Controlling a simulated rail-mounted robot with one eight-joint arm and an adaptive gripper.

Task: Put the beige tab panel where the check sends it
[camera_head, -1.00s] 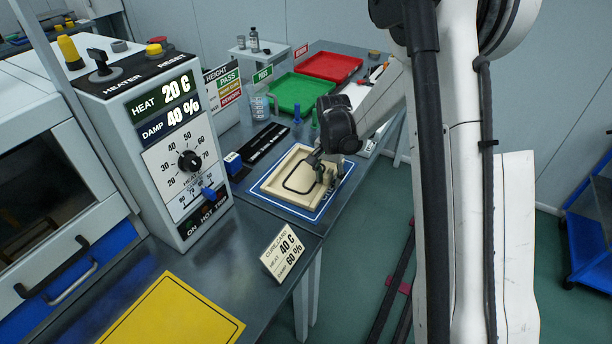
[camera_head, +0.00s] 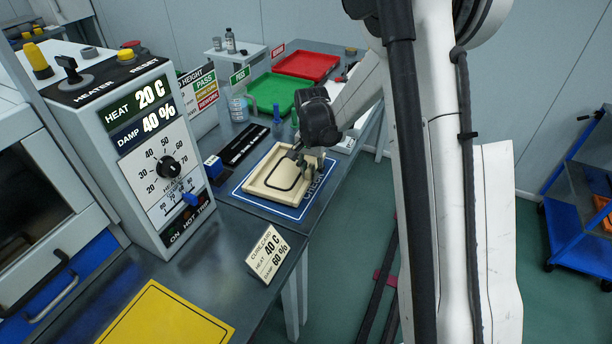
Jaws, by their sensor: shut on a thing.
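The beige tab panel (camera_head: 262,188) is a shallow, raised-rim tray shape with a dark looped line on its inner face. It is over the blue, white-outlined mat (camera_head: 290,211), offset toward the left, with lettering showing at the mat's right side. I cannot tell whether the panel touches the mat. My gripper (camera_head: 309,166) is shut on the panel's right side, and its fingers partly hide that rim. Behind are a green tray (camera_head: 268,91) with a PASS card and a red tray (camera_head: 306,66).
The heater box (camera_head: 130,150) reads HEAT 20 C, DAMP 40 %. A card (camera_head: 267,252) reads HEAT 40 C, DAMP 60 %. A black rail fixture (camera_head: 244,144), a blue block (camera_head: 213,166) and small bottles stand near the mat. A yellow mat (camera_head: 165,318) lies in front.

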